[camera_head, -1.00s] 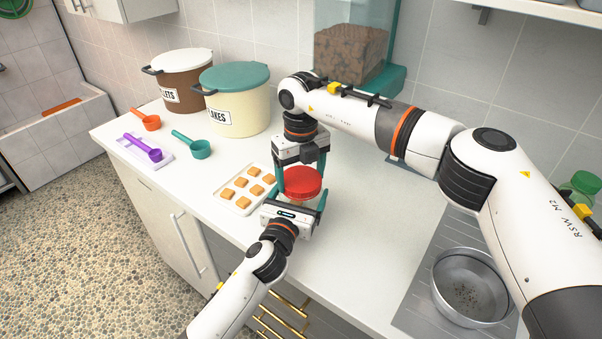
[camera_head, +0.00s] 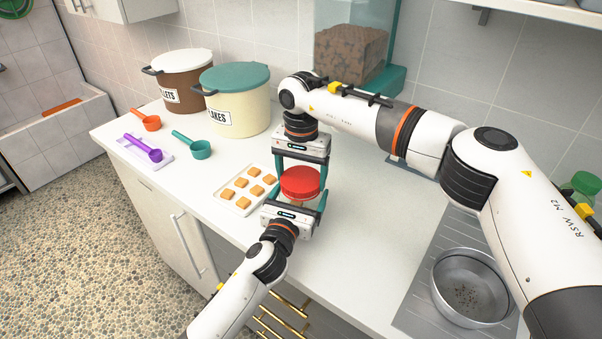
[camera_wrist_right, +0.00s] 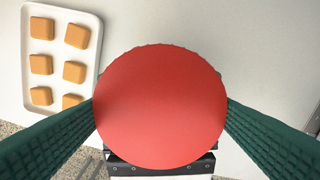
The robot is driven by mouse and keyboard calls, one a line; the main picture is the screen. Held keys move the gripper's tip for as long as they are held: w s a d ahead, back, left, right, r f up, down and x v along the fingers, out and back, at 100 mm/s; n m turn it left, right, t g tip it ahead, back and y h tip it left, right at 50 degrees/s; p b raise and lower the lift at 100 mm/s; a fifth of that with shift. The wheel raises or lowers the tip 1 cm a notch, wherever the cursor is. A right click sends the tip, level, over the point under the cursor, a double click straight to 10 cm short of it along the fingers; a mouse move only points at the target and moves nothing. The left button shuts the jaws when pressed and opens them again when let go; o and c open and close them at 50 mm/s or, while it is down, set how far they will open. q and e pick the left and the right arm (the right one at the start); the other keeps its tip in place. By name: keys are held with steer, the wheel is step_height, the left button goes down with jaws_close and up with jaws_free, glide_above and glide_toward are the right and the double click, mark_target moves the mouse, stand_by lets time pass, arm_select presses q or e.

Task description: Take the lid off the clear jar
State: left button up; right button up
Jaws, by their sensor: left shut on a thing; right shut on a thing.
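The clear jar (camera_head: 296,203) stands on the white counter, mostly hidden under its round red lid (camera_head: 300,182). The lid sits on the jar top; I see no clear gap. My right gripper (camera_head: 301,178) reaches down from behind and is shut on the lid, with teal fingers on both sides. In the right wrist view the lid (camera_wrist_right: 160,106) fills the middle between the two fingers. My left gripper (camera_head: 296,204) comes from the front, low, and is shut on the jar body; its fingertips are partly hidden.
A white tray (camera_head: 233,204) of several biscuits lies close left of the jar. Scoops, a teal-lidded flakes bin (camera_head: 243,108) and a brown pellets bin (camera_head: 184,95) stand further left. A kibble dispenser (camera_head: 352,48) is behind. A metal bowl (camera_head: 470,288) is at right. The counter right of the jar is clear.

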mark_target(301, 178)
arm_select(q)
steer(key=shift+f, duration=0.1)
arm_select(e)
steer(key=shift+n, duration=0.7)
steer(key=shift+r, duration=0.25)
steer(key=shift+r, duration=0.9)
steer(key=shift+r, duration=2)
arm_select(q)
steer(key=o, duration=1.6)
